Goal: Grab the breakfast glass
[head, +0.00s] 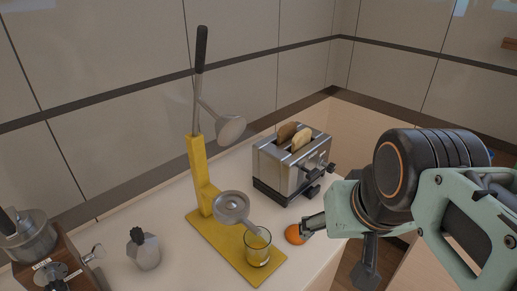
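The breakfast glass (257,249) is a short clear tumbler on the yellow base of a lever juicer, below and right of its metal cup. It stands upright and looks to have a little yellowish content low inside. My gripper (338,250) is to the right of the glass, apart from it. Its fingers are spread, one reaching left beside an orange and the other pointing down. Nothing shows between them. Whether the left finger touches the orange I cannot tell.
The yellow juicer (196,177) rises behind the glass, with a raised lever. An orange (295,234) lies between the glass and my gripper. A toaster (290,165) with bread stands behind. The counter edge is near my arm.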

